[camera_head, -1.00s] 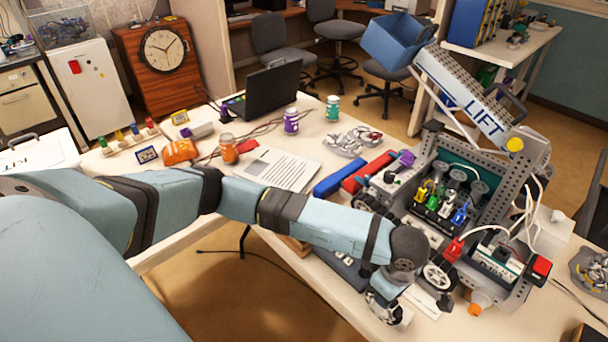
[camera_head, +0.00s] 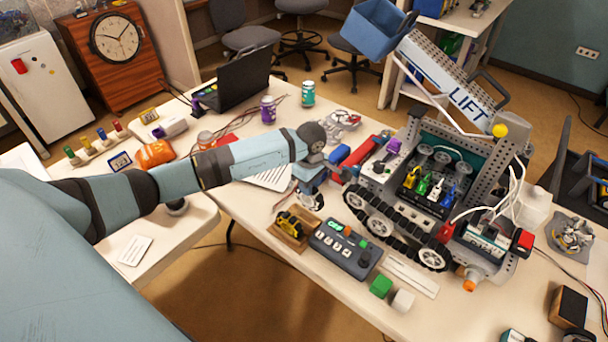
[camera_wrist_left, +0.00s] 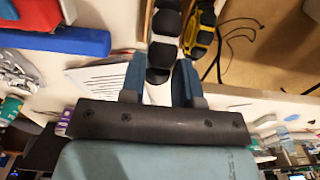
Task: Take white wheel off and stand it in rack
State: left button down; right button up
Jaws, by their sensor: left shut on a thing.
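My left gripper (camera_head: 311,186) is shut on the white wheel (camera_head: 309,200), which has dark rollers around its rim. It holds the wheel over the table, left of the tracked robot (camera_head: 400,215). In the left wrist view the wheel (camera_wrist_left: 162,55) shows between the two blue fingers (camera_wrist_left: 158,82). A wooden rack (camera_head: 284,239) is just below and in front of the gripper, with a yellow wheel (camera_head: 291,222) standing in it. The rack's edge also shows in the left wrist view (camera_wrist_left: 148,22), beside the held wheel. I cannot tell whether the wheel touches the rack. My right gripper is not in view.
A grey control box (camera_head: 345,249) lies right of the rack. A green cube (camera_head: 381,286) and a white cube (camera_head: 402,301) lie near the front edge. Blue and red bars (camera_head: 364,155) lie behind the gripper. The paper sheet (camera_head: 270,180) lies to its left.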

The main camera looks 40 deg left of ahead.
aim_at(304, 198)
pick_arm(q)
jog(key=shift+a, duration=0.75)
jog(key=shift+w+a, duration=0.1)
jog(key=shift+a, duration=0.15)
jog(key=shift+f, duration=0.2)
jog(key=shift+f+b, duration=0.45)
jog(key=shift+f, duration=0.2)
jog(key=shift+f+b, duration=0.7)
jog(key=shift+f, duration=0.65)
jog(key=shift+r, duration=0.1)
jog(key=shift+f+b, duration=0.2)
jog(key=shift+b, duration=0.45)
jog(key=shift+f+b, duration=1.6)
jog(key=shift+b, duration=0.05)
